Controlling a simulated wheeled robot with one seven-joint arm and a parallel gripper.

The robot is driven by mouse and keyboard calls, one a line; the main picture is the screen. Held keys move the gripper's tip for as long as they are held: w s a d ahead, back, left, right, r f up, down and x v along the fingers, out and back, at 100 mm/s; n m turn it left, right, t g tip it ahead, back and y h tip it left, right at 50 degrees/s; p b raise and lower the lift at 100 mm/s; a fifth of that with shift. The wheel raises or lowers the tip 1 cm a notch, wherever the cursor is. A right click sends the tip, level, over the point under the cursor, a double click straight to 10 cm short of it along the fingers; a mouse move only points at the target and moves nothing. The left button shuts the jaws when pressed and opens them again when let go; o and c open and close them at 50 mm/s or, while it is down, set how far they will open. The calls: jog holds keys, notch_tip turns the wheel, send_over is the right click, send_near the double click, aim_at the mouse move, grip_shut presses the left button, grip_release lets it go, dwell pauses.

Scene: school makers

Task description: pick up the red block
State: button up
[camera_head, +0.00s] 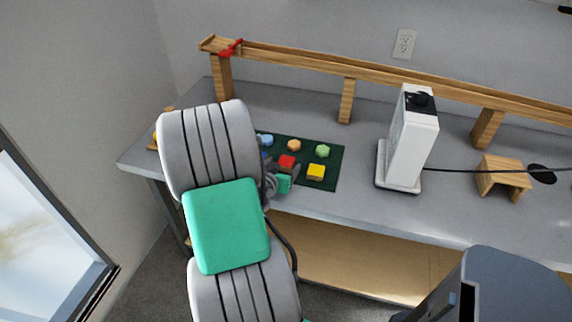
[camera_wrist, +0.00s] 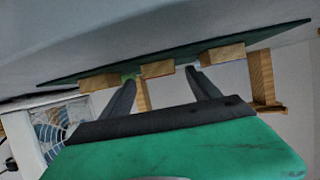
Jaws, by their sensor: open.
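The red block (camera_head: 286,161) lies on the dark green mat (camera_head: 334,180) on the grey table in the head view. My gripper (camera_head: 284,177) is just in front of it, partly hidden by my own arm. In the wrist view my gripper (camera_wrist: 160,76) is open, its two dark fingers apart and pointing toward the mat's edge (camera_wrist: 60,82). A block with a wood-coloured side (camera_wrist: 157,69) shows between the fingertips. Its top colour is not visible there, so I cannot tell whether it is the red one. No block is visibly held.
A yellow block (camera_head: 316,172) sits right of the red one. Green (camera_head: 323,151), orange (camera_head: 294,145) and blue (camera_head: 265,140) blocks lie behind. A white device (camera_head: 412,140) stands to the right. A wooden rail (camera_head: 380,74) on posts runs along the back.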

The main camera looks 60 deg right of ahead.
aim_at(286, 163)
jog(key=x, duration=0.2)
jog(key=shift+d+f, duration=0.2)
jog(key=shift+d, duration=0.15)
jog(key=shift+c, duration=0.3)
jog(key=c, duration=1.4)
